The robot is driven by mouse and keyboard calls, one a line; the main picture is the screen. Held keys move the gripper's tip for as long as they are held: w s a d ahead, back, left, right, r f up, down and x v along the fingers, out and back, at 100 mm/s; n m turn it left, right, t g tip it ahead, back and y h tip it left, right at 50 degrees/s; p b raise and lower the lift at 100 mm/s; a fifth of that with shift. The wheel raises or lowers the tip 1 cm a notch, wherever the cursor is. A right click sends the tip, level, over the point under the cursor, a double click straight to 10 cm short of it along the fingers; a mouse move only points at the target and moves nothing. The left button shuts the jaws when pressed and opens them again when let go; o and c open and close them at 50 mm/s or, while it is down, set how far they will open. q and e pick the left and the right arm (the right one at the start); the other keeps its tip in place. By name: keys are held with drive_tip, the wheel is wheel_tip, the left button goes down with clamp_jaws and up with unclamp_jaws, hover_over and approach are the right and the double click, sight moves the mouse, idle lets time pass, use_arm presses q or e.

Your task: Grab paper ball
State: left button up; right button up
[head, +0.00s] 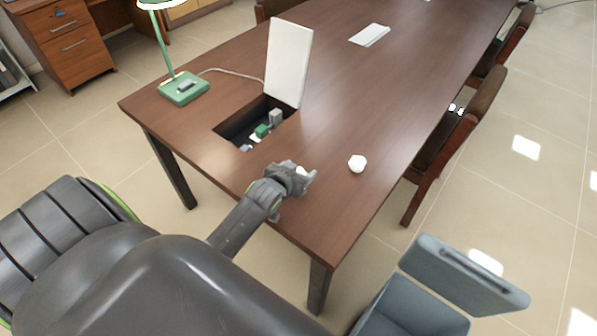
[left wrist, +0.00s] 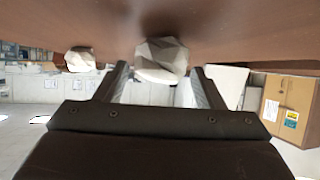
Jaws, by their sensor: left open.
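A white crumpled paper ball (head: 357,163) lies on the brown table near its front right edge. A second white paper ball (left wrist: 160,56) sits at the mouth of my left gripper (left wrist: 160,80), between the two spread fingertips. In the head view it is mostly hidden by my left gripper (head: 306,178), with only a bit of white showing. The left gripper is open, low over the table's front part. The first ball is also in the left wrist view (left wrist: 80,60), left of the fingers and clear of them. My right gripper is not in view.
A brown table (head: 335,95) has an open socket recess (head: 232,131) with a raised white lid (head: 289,60). A green lamp (head: 183,88) stands at the left. A grey bin (head: 410,310) with an open lid is below right. Chairs (head: 455,135) line the right side.

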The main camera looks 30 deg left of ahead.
use_arm(q)
drive_tip(key=shift+x, duration=1.05)
drive_tip(key=shift+c, duration=0.3)
drive_tip(key=c, duration=1)
